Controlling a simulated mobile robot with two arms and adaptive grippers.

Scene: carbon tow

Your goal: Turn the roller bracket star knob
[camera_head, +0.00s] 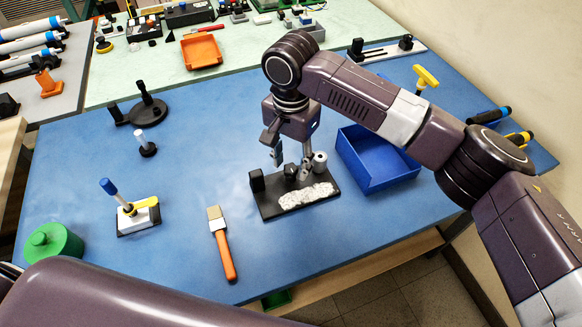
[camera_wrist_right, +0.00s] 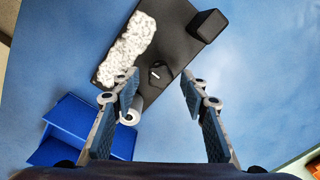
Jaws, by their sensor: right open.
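The roller bracket is a black base plate (camera_head: 270,208) on the blue table. It carries a black block at its left end, a dark knob (camera_head: 290,171) near its middle and a white roller (camera_head: 320,160) at the right. My right gripper (camera_head: 292,160) is open above the plate, fingers pointing down, around or just above the knob. In the right wrist view the knob (camera_wrist_right: 158,76), with a small white mark, lies between the open fingers (camera_wrist_right: 158,90), with gaps on both sides. I cannot tell how far above it they are. The left gripper is out of view.
White fluffy material (camera_head: 306,196) lies along the plate's front. A blue bin (camera_head: 375,178) stands close to the right. A brush (camera_head: 222,245) with an orange handle lies in front. A blue-handled tool on a small stand (camera_head: 138,218) and a green container (camera_head: 55,243) are left.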

